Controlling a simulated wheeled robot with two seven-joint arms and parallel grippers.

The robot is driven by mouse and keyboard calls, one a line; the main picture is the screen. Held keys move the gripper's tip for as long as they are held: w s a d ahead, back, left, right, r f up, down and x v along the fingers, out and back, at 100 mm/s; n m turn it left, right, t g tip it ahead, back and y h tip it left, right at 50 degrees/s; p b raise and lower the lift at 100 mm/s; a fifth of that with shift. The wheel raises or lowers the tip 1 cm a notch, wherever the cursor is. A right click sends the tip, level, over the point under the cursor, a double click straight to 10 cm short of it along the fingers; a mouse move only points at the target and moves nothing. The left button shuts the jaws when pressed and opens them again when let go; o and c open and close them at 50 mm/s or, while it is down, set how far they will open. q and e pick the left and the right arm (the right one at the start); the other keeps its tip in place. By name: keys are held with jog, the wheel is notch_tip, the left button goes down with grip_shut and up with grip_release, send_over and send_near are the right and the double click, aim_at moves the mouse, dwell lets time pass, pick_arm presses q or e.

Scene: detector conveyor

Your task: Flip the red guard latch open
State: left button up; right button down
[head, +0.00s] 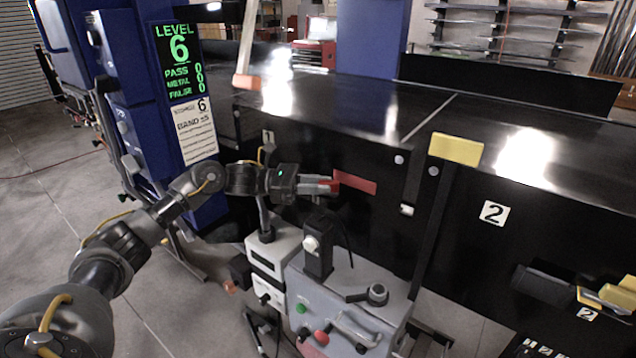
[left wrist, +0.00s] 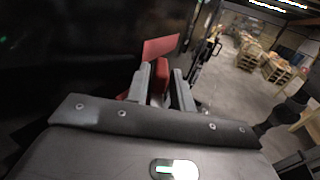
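The red guard latch (head: 357,183) is a flat red bar on the black conveyor side panel, just right of the panel's number 1. My left gripper (head: 332,186) is level with the bar's left end, its fingers pointing right, with red showing at the fingertips. In the left wrist view, the red bar (left wrist: 160,47) rises just past my left gripper's grey fingers (left wrist: 168,80), which stand close together. More red shows around the fingertips; I cannot tell whether it is pads or part of the latch, or whether they touch. My right gripper is not in view.
A grey control box (head: 345,300) with buttons and a knob stands below the gripper, with a dark upright block (head: 318,245) close under it. A yellow block (head: 455,149) sits on the conveyor edge to the right. A blue cabinet with a level 6 display (head: 178,60) is at left.

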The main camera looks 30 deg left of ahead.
aim_at(332, 187)
pick_arm(q)
grip_shut()
jog(key=shift+s+f+n+t+y+b, duration=0.25)
jog(key=shift+n+t+b, duration=0.25)
jog(key=shift+t+b, duration=0.25)
jog(key=n+t+y+b, duration=0.2)
jog(key=y+b, duration=0.1)
jog(key=s+d+n+t+y+b, duration=0.1)
jog(key=n+t+y+b, duration=0.2)
jog(key=d+n+t+y+b, duration=0.1)
jog(key=n+t+y+b, duration=0.2)
jog(key=shift+s+d+r, duration=0.1)
jog(key=shift+s+r, duration=0.1)
jog(key=shift+s, duration=0.1)
jog(key=shift+s+d+r+n+t+y+b, duration=0.1)
jog(key=shift+n+t+y, duration=0.15)
jog(key=shift+n+y, duration=0.4)
jog(key=shift+w+d+f+n+t+y+b, duration=0.15)
jog(key=shift+n+t+y, duration=0.15)
jog(key=shift+y, duration=0.55)
jog(key=shift+s+d+r+n+t+y+b, duration=0.1)
jog(key=shift+s+r+n+t+y, duration=0.1)
jog(key=shift+n+y, duration=0.45)
jog(key=shift+y, duration=0.3)
grip_release()
